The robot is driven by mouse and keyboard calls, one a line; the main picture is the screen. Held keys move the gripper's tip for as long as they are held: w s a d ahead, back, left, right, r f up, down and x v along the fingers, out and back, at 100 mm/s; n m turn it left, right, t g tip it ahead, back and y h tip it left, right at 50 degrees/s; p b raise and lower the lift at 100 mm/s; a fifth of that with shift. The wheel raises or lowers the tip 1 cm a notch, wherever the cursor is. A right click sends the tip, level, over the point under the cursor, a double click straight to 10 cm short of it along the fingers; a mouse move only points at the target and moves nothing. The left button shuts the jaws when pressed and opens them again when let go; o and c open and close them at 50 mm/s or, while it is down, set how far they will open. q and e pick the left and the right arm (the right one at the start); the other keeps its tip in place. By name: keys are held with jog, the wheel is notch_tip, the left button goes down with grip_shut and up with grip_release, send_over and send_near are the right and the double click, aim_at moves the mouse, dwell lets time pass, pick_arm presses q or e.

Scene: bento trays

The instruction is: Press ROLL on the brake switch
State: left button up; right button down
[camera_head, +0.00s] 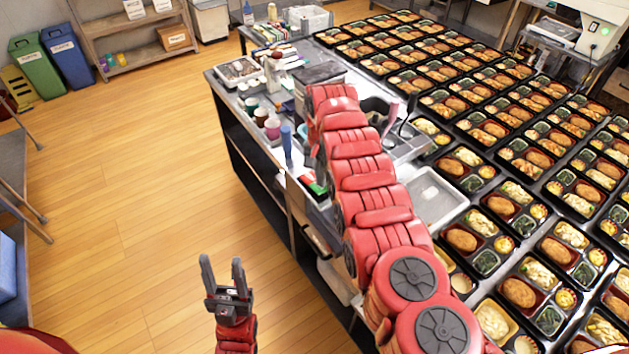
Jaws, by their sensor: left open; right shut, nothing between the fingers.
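A small dark box with green and red parts (313,186) lies on the left edge of the counter, just left of my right arm. It may be the brake switch, but no lettering such as ROLL is readable on it. My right arm reaches from the bottom right up over the counter, and its far end is near the dark box-shaped machine. My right gripper is hidden behind my own arm, so its contact with anything cannot be seen. My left gripper (222,270) is open and empty, pointing up above the wooden floor, well away from the counter.
The counter (226,86) carries cups (272,128), a blue bottle (286,140) and an empty metal tray (436,198). Many filled bento trays (461,239) cover the right side.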

jog(key=shift+f+b, duration=0.5)
jog(key=shift+f, duration=0.15)
jog(key=shift+r, duration=0.1)
jog(key=shift+r+p, duration=0.95)
jog(key=shift+r, duration=0.25)
notch_tip(320, 180, up, 2)
jog(key=shift+r+p, duration=0.1)
jog(key=shift+p, duration=0.2)
jog(key=shift+r, duration=1.2)
